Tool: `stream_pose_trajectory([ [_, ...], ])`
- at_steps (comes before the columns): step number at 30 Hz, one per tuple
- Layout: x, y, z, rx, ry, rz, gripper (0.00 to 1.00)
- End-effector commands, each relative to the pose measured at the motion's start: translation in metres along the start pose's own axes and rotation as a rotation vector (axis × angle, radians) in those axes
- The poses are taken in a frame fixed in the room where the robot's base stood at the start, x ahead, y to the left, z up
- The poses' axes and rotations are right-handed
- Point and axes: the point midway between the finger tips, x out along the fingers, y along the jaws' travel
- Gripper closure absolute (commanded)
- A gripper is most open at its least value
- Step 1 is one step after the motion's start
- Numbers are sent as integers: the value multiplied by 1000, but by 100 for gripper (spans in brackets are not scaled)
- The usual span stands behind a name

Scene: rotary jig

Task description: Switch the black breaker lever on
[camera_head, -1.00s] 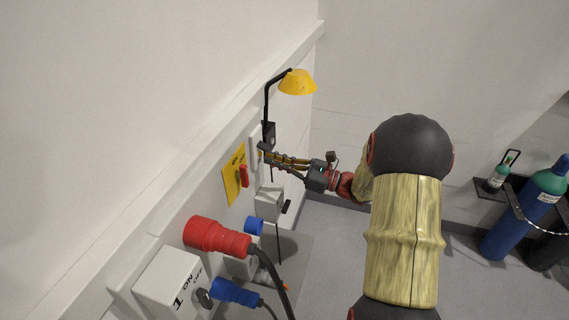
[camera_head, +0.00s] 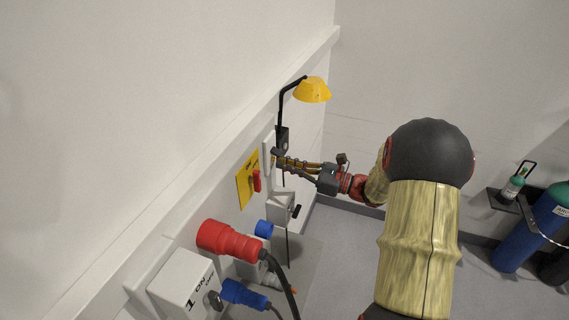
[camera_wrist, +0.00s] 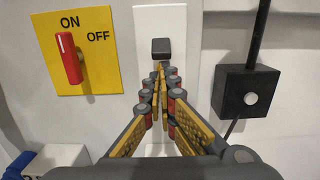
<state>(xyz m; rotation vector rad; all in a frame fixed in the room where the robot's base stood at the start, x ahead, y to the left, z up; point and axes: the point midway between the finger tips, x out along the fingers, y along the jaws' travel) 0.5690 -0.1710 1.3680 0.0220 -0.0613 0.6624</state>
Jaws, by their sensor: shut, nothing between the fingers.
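The black breaker lever (camera_wrist: 161,48) shows in the wrist view as a small black block on a white upright plate (camera_wrist: 145,20). In the head view the plate (camera_head: 268,155) is on the wall, and my fingers hide the lever. My gripper (camera_wrist: 163,68) is shut and empty. Its fingertips are just below the lever in the wrist picture; I cannot tell whether they touch it. In the head view my gripper (camera_head: 276,155) reaches from the right to the plate.
Left of the plate is a yellow ON/OFF panel (camera_wrist: 103,75) with a red handle (camera_wrist: 69,58). Right of it is a black box (camera_wrist: 245,91) with a white button, beneath a yellow lamp (camera_head: 312,90). Red (camera_head: 229,241) and blue plugs (camera_head: 243,293) are lower. Gas cylinders (camera_head: 530,233) stand right.

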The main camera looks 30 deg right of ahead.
Motion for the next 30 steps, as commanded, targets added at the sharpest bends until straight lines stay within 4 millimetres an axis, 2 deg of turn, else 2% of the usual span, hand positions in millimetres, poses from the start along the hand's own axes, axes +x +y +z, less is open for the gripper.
stream_pose_trajectory([
  [19, -6, 0, 13, -2, 146, 0, 100],
  [30, -13, 0, 33, -7, 402, 0, 100],
])
